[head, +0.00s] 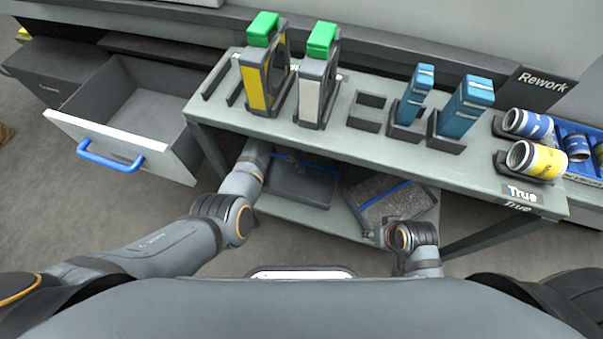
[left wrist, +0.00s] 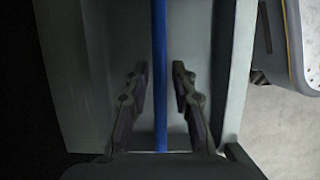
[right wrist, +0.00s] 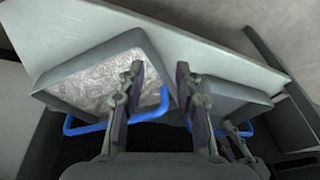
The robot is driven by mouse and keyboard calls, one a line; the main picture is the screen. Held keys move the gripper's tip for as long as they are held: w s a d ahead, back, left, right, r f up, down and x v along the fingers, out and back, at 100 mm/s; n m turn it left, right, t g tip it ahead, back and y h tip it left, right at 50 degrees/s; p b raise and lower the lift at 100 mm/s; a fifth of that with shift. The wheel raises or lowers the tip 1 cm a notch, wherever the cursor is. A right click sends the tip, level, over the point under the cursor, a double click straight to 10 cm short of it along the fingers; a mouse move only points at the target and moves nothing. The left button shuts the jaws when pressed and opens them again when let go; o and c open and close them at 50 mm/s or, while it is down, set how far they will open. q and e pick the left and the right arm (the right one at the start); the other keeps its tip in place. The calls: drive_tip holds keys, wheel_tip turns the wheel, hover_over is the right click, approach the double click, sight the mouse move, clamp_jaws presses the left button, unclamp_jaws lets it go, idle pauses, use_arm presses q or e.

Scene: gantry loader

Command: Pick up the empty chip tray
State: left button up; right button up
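Two trays with blue handles lie on the lower shelf under the bench. The empty chip tray (head: 305,190) is dark grey, on the left in the head view; it shows at right in the right wrist view (right wrist: 232,100). The other tray (head: 415,203) holds silvery chips and shows at left in the right wrist view (right wrist: 58,88). My left gripper (left wrist: 158,72) is open, its fingers either side of a blue handle bar (left wrist: 160,110) with gaps on both sides. My right gripper (right wrist: 160,72) is open and empty, near the chip-filled tray; its fingers are mostly hidden in the head view.
The bench top (head: 290,125) above the trays carries green-topped holders (head: 320,75), blue upright blocks (head: 465,105) and cans (head: 535,158). An open drawer (head: 110,135) stands at left. Bench legs flank the shelf. The floor (head: 60,210) at left is clear.

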use_arm(q)
clamp_jaws()
idle(0.3)
